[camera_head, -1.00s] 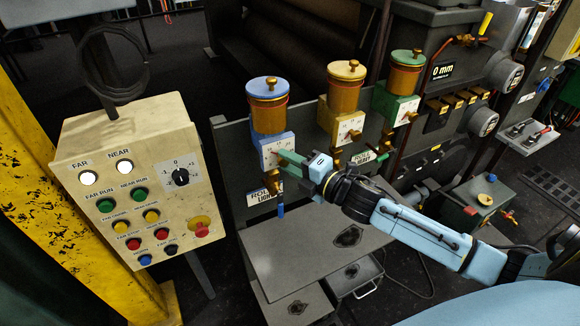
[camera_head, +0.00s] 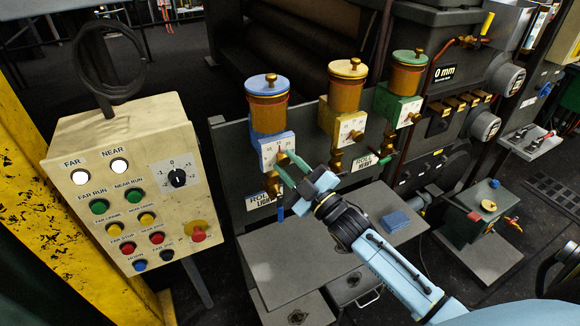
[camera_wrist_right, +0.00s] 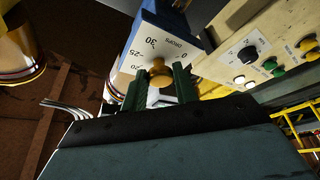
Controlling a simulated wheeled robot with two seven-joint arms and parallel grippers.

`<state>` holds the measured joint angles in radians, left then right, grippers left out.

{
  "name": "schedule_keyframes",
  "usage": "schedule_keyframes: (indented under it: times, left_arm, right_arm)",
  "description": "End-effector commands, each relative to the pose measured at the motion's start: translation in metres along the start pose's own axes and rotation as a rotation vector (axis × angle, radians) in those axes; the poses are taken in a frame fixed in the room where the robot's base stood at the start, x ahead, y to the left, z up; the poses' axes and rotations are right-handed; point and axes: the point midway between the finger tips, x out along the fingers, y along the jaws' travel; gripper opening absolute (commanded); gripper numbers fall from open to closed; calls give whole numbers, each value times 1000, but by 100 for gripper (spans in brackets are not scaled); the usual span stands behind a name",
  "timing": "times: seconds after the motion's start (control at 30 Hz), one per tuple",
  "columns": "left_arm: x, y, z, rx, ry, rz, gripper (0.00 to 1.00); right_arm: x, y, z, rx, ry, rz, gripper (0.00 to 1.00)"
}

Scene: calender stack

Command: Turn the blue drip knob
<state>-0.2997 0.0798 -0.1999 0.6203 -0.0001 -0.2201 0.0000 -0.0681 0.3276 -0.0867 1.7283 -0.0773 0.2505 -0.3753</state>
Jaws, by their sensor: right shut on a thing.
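The blue drip oiler (camera_head: 268,88) has a blue lid, an amber cup and a blue block with a white dial face (camera_head: 270,152). It stands leftmost of three oilers on the dark panel. My right gripper (camera_head: 282,160) reaches up to this dial from the lower right, its green fingers at the dial face. In the right wrist view the brass knob (camera_wrist_right: 160,73) sits between the two green fingertips (camera_wrist_right: 157,80), which are shut on it. The dial (camera_wrist_right: 155,52) there shows 20, 25, 30, 0 and the word DROPS. My left gripper is not in view.
Yellow (camera_head: 347,112) and green (camera_head: 402,95) oilers stand to the right. A cream control box (camera_head: 125,150) with buttons stands at left. A roll-light label (camera_head: 262,200) hangs under the blue oiler.

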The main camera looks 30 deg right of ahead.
Motion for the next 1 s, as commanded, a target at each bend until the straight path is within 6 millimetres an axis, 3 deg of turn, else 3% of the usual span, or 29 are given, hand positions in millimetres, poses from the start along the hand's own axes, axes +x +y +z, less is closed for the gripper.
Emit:
schedule_keyframes:
  times: [0.47,1.0]
  left_arm:
    - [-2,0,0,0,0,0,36]
    - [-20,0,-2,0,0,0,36]
  right_arm:
    - [1,-4,-1,424,-2,176,6]
    - [2,-7,-5,897,-1,373,6]
